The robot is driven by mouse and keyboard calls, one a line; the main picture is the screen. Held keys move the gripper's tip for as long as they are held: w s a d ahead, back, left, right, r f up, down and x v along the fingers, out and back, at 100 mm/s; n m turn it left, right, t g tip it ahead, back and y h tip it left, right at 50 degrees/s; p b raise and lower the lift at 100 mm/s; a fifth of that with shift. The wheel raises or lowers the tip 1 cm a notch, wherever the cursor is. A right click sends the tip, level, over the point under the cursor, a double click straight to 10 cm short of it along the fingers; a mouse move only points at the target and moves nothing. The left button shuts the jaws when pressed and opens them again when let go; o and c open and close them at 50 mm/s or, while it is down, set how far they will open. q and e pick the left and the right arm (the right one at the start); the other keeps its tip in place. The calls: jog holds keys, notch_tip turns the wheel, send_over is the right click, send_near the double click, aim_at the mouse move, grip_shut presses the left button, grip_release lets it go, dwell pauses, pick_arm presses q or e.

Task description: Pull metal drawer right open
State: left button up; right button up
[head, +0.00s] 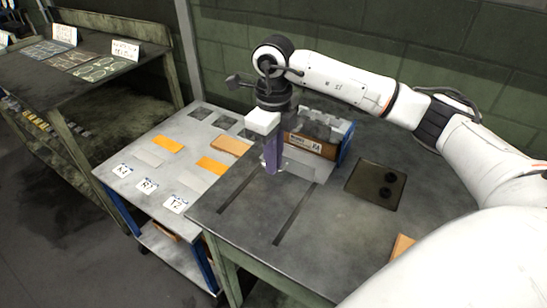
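My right arm reaches in from the right. My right gripper (271,165) points down over the grey worktable (330,235), with a purple finger low near the table's left part. The fingers overlap in this view, so their gap does not show. Just behind and right of it is an open box (313,147) with a brown, labelled front, a blue right side and grey pieces inside. The gripper hides the box's left part; I cannot tell whether they touch. I cannot make out a clear metal drawer or handle. My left gripper is not in view.
The worktable has two dark slots (296,213) and a dark panel with two black knobs (374,185). An orange piece (402,246) lies at its right. A lower cart (188,160) with cards and orange blocks stands left. A shelf table (85,75) stands farther left.

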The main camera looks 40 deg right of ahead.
grip_shut()
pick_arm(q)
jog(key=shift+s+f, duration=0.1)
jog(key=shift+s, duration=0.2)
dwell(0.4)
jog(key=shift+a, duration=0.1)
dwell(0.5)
